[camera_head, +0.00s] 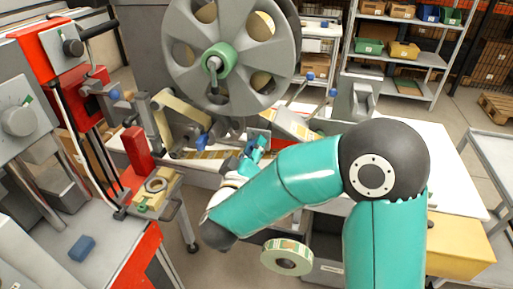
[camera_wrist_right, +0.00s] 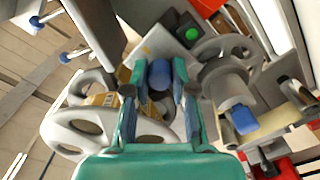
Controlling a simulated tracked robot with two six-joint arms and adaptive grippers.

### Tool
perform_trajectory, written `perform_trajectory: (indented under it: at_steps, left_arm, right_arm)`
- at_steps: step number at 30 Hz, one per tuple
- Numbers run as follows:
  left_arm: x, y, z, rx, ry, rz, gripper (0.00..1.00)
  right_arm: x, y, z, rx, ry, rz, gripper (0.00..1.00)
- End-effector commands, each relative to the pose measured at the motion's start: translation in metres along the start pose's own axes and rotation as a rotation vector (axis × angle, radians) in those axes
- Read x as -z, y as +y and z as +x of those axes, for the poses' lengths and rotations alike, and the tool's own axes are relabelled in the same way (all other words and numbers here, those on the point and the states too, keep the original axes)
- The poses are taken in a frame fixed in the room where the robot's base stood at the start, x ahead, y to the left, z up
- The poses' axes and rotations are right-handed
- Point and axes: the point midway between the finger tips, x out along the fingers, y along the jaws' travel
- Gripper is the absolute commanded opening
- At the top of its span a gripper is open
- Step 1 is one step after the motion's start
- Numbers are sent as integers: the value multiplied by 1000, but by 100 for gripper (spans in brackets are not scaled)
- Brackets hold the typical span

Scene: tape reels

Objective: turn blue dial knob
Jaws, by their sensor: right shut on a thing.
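A blue dial knob (camera_wrist_right: 160,74) sits between the two fingers of my right gripper (camera_wrist_right: 158,82) in the right wrist view. The fingers are shut on its sides. In the head view my right gripper (camera_head: 257,150) is at the machine, below the large grey reel (camera_head: 232,50). The knob cannot be told apart from the teal fingers there. Another blue knob (camera_head: 203,140) is to the left of the gripper, and a blue-ended part (camera_wrist_right: 243,120) is to its right in the wrist view. My left gripper is not in view.
A green button (camera_wrist_right: 192,33) is close to the fingers in the wrist view. A roll of tape (camera_head: 287,257) shows below my right arm. A red-and-grey machine (camera_head: 140,255) stands left, with a small blue block (camera_head: 82,248) on it. A white table (camera_head: 440,165) lies right.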

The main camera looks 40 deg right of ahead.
Motion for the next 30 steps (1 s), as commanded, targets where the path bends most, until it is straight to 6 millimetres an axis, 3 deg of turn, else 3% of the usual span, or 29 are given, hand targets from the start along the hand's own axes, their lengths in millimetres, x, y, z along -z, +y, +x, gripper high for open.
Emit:
perform_trajectory:
  at_steps: [8, 30]
  left_arm:
    - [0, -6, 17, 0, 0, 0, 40]
    - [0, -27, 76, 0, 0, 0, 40]
  right_arm:
    - [-3, -6, -2, 14, 1, 170, 0]
    - [-5, -8, -3, 17, -5, 865, 0]
